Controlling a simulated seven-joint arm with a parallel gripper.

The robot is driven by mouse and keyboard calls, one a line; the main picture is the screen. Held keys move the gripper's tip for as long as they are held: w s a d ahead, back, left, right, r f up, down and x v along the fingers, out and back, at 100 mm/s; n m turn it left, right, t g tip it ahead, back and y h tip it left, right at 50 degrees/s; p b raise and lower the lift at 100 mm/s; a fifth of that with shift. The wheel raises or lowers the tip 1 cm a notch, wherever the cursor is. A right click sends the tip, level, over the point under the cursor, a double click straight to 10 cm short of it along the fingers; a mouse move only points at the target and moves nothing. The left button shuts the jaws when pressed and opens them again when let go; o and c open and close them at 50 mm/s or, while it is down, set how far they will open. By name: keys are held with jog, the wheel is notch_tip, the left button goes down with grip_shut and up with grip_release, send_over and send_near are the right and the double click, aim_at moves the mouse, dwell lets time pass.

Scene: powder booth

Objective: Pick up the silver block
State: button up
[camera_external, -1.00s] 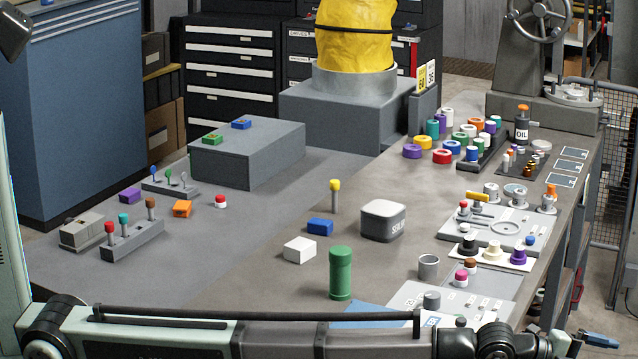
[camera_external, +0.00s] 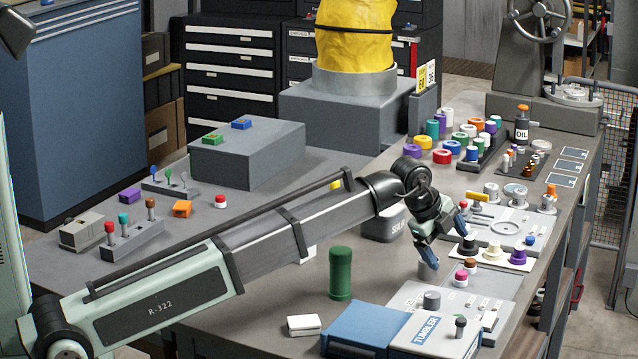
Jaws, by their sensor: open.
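No piece is plainly marked as the silver block. My gripper (camera_external: 441,256) is tilted downward and open over the right side of the table. No object shows held in the jaws.
A green cylinder (camera_external: 341,274) and a white block (camera_external: 304,325) stand in front of my arm. A blue and white TUMBLER box (camera_external: 357,326) is at the front edge. Knobs on a pale plate (camera_external: 507,258) crowd the right. Another white block (camera_external: 309,253) is mostly behind my arm.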

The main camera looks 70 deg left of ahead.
jog(key=s+a+r+n+g+h, duration=0.1)
jog(key=s+a+r+n+g, duration=0.15)
jog(key=s+a, duration=0.95)
jog(key=s+a+r+n+g, duration=0.1)
jog(key=s+a+r+g, duration=0.25)
jog(key=s+a, duration=0.85)
jog(key=f, duration=0.8)
jog(key=shift+d+f, duration=0.2)
jog(key=shift+f, duration=0.1)
jog(key=shift+s+a+f, duration=0.15)
jog(key=shift+a+f, duration=0.05)
jog(key=shift+f, duration=1.1)
jog(key=shift+s+a+f, duration=0.15)
jog(key=shift+f, duration=1.15)
jog(key=shift+c, duration=0.2)
jog(key=c, duration=1.2)
